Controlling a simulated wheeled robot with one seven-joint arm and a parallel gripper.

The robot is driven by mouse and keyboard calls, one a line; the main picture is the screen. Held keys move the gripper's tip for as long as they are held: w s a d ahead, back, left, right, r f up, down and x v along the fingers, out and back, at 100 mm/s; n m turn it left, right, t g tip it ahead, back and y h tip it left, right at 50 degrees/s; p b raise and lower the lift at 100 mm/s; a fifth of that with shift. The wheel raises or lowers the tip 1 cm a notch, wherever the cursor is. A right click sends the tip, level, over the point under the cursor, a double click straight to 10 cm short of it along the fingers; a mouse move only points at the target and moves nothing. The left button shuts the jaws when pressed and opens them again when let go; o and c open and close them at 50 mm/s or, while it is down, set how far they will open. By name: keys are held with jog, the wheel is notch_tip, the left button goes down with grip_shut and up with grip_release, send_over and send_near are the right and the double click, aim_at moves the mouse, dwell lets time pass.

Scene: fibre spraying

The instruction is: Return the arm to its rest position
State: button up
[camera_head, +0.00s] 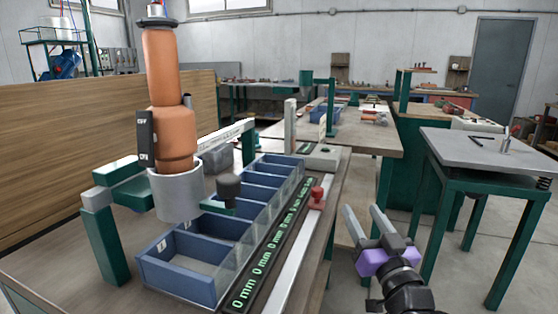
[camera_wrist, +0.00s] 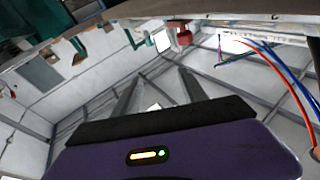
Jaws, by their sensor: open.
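My gripper (camera_head: 366,222) is open and empty at the lower right of the head view, off the right edge of the workbench. Its two grey fingers are apart and point up and away from the purple wrist body. In the wrist view my gripper (camera_wrist: 158,82) points up towards the roof, with nothing between its fingers. A red knob (camera_head: 317,197) stands on the bench edge, left of my gripper and apart from it. The same red knob (camera_wrist: 180,35) shows at the top of the wrist view.
The workbench (camera_head: 330,170) carries a row of blue bins (camera_head: 190,285), a green-lit display strip (camera_head: 265,260) and an orange cylinder in a grey cup (camera_head: 178,195). A green-legged table (camera_head: 480,145) stands to the right. Open floor lies between bench and table.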

jog(key=s+d+f+m+h, duration=0.1)
jog(key=s+f, duration=0.5)
jog(key=s, duration=0.4)
jog(key=s+d+f+m+h, duration=0.1)
jog(key=s+d+f+h, duration=0.1)
jog(key=s+f, duration=0.55)
jog(key=s+a+f+n+g, duration=0.1)
jog(key=s+f+g, duration=0.2)
jog(key=s, duration=1.4)
jog(key=s+f+n+g, duration=0.1)
jog(key=s+f+g, duration=0.25)
jog(key=s, duration=1.35)
notch_tip(320, 180, up, 16)
jog(key=p, duration=1.6)
jog(key=shift+w+a+t, duration=0.15)
jog(key=shift+w+t, duration=0.15)
jog(key=shift+t, duration=0.05)
